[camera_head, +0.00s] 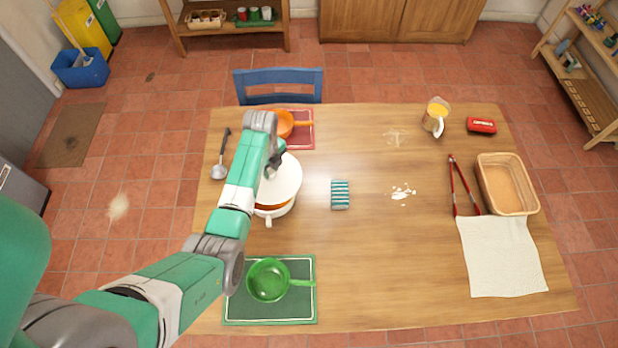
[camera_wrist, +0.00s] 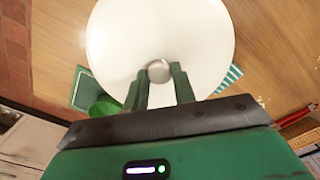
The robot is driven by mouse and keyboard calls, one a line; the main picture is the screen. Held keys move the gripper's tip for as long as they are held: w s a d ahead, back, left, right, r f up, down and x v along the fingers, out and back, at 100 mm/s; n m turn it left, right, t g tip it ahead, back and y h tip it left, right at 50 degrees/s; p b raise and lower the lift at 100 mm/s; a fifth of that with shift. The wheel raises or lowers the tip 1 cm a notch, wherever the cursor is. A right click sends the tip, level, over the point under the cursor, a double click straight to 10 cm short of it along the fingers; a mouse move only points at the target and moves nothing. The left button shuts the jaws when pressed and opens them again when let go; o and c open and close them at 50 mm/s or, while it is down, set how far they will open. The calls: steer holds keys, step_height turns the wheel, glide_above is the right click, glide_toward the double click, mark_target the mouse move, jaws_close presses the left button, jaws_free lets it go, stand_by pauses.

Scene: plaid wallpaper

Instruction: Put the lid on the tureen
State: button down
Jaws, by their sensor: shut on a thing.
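My gripper (camera_head: 274,166) is shut on the knob of the white round lid (camera_head: 287,180). In the wrist view my gripper's fingers (camera_wrist: 159,82) close around the grey knob, and the lid (camera_wrist: 155,32) fills the upper middle. The white tureen (camera_head: 274,213) stands on the left part of the table, below the lid in the head view. A strip of its orange-brown contents shows along the near left rim, so the lid does not cover the whole opening in this view. Most of the tureen is hidden by the lid and my arm. I cannot tell whether lid and rim touch.
A ladle (camera_head: 219,165) lies left of the tureen. An orange pan (camera_head: 285,124) is behind, a green pan (camera_head: 267,281) in front on a green mat (camera_head: 305,312). A striped sponge (camera_head: 340,194) lies to the right. Tongs (camera_head: 464,184) and a basket (camera_head: 508,184) are farther right.

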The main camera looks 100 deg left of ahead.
steer(key=shift+s+r, duration=0.2)
steer(key=shift+s, duration=0.75)
step_height(320, 180, down, 5)
steer(key=b, duration=0.5)
steer(key=shift+f+b, duration=0.45)
steer(key=shift+f, duration=0.4)
steer(key=shift+r, duration=0.1)
steer(key=shift+f+p, duration=0.4)
steer(key=shift+f, duration=0.05)
stand_by(0.8)
steer(key=c, duration=0.6)
jaws_free()
